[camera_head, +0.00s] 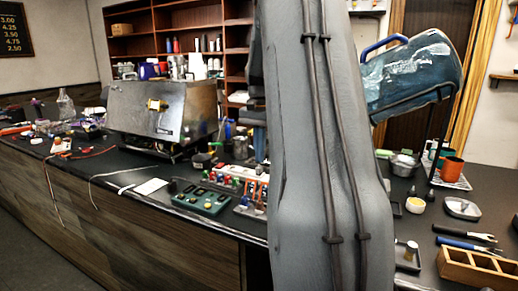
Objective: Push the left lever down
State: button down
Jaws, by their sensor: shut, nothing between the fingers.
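My large grey arm link fills the middle of the view. My gripper cannot be made out; it is hidden behind the arm or out of frame.
A metal brewer housing (160,112) stands on the counter at left. A blue water jug (412,72) rests in a wire stand at right. Pliers (466,238), a wooden divided box (478,268) and an orange cup (452,169) lie on the right. Cables trail over the counter's front edge.

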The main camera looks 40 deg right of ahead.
jog(key=f, duration=0.2)
jog(key=f+p, duration=0.1)
jog(key=f, duration=0.3)
jog(key=shift+s+a+f+p, duration=0.1)
jog(key=shift+a+f+p, duration=0.05)
jog(key=shift+a+p, duration=0.15)
jog(key=a, duration=0.1)
jog(key=s+a+r+p, duration=0.1)
jog(key=a, duration=0.1)
jog(key=shift+s+r, duration=0.15)
jog(key=shift+s+r, duration=0.1)
